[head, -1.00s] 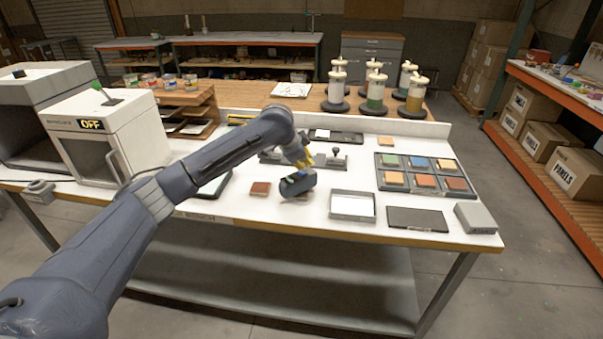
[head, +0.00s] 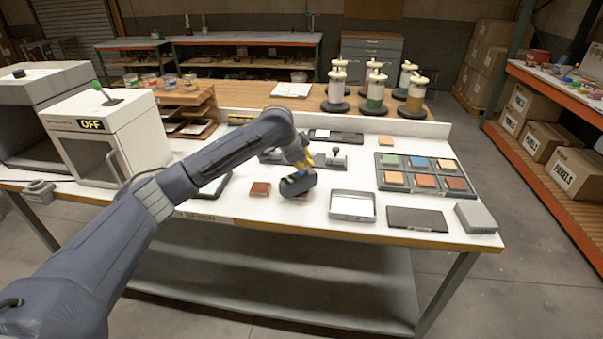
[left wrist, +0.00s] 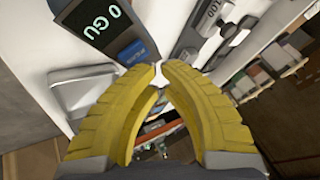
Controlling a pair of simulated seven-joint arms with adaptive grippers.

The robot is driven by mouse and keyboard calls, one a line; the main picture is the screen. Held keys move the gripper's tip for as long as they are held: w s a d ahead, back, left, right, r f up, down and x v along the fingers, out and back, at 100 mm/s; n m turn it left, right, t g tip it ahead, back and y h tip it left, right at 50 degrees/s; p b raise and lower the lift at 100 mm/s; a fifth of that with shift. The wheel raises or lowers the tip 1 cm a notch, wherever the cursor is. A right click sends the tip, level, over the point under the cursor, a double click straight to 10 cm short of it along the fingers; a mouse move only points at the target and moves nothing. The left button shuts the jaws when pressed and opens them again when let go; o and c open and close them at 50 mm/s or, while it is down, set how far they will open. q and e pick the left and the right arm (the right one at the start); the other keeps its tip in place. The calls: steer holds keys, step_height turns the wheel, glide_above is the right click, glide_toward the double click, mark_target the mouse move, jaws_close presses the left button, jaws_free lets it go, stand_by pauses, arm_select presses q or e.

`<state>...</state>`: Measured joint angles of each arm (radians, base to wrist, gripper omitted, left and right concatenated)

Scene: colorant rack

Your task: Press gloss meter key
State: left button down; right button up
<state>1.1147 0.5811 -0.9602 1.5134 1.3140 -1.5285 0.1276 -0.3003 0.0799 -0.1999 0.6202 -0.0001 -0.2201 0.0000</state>
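The gloss meter (head: 297,184) is a dark block near the middle of the white bench. In the left wrist view the meter (left wrist: 92,22) shows a display reading "0 GU" and a blue key (left wrist: 133,52) at its near end. My left gripper (head: 305,160) is above the meter in the head view. In the left wrist view its yellow fingers (left wrist: 160,68) have their tips nearly together, with nothing seen between them. The tips are close to the blue key; whether they touch it I cannot tell. My right gripper is not in view.
A brown tile (head: 260,188) lies left of the meter and a grey tray (head: 352,218) right of it. A rack of coloured tiles (head: 437,187), a dark mat (head: 417,219) and a grey block (head: 476,218) stand farther right. A white cabinet (head: 60,119) marked "OFF" is at left.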

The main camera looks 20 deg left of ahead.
mark_target(305, 172)
arm_select(q)
steer(key=shift+f, duration=0.65)
stand_by(0.8)
steer(key=shift+r, duration=0.8)
steer(key=shift+r, duration=0.1)
steer(key=shift+r, duration=2.45)
steer(key=shift+f, duration=0.1)
